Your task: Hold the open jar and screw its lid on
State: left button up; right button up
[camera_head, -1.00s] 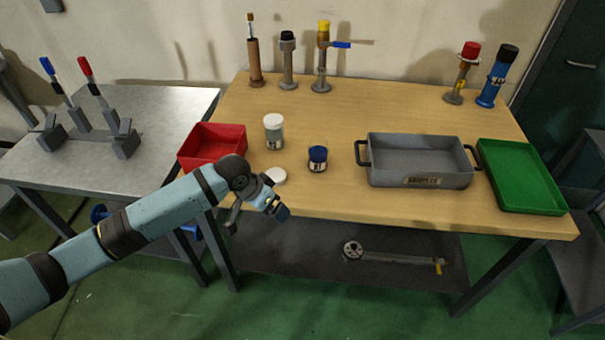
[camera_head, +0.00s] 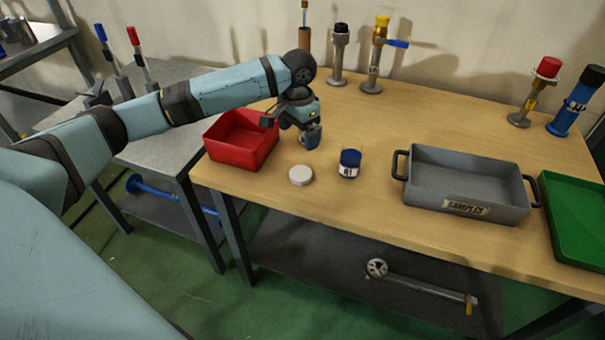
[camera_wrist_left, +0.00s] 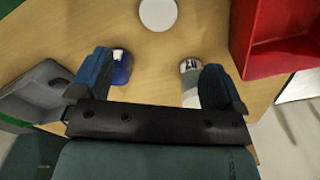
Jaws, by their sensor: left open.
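My left gripper (camera_head: 310,140) is over the table, between the red tray and the blue jar. Its two fingers are apart in the left wrist view (camera_wrist_left: 157,84), with nothing gripped between them. A small blue jar (camera_head: 349,163) with a white label stands upright to its right; whether its top is open I cannot tell. It also shows beside one finger in the wrist view (camera_wrist_left: 121,68). A loose white round lid (camera_head: 301,175) lies flat on the table (camera_wrist_left: 158,13). A pale jar (camera_wrist_left: 189,72) is partly behind the other finger and hidden in the head view. My right gripper is out of view.
A red tray (camera_head: 266,156) is left of the gripper. A grey samples box (camera_head: 420,192) and a green tray (camera_head: 575,250) are to the right. Several capped tubes and fittings stand along the back edge. The table between jar and back row is clear.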

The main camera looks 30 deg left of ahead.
pick_arm(q)
send_over(300, 174)
notch_tip(300, 174, down, 9)
jog(key=shift+w+a+r+b, duration=0.1)
jog(key=shift+a+r+b, duration=0.1)
jog(key=shift+b, duration=0.2)
jog(key=shift+d+f+b, duration=0.1)
jog(key=shift+f+b, duration=0.2)
jog(key=shift+f, duration=2.35)
jog(key=c, duration=1)
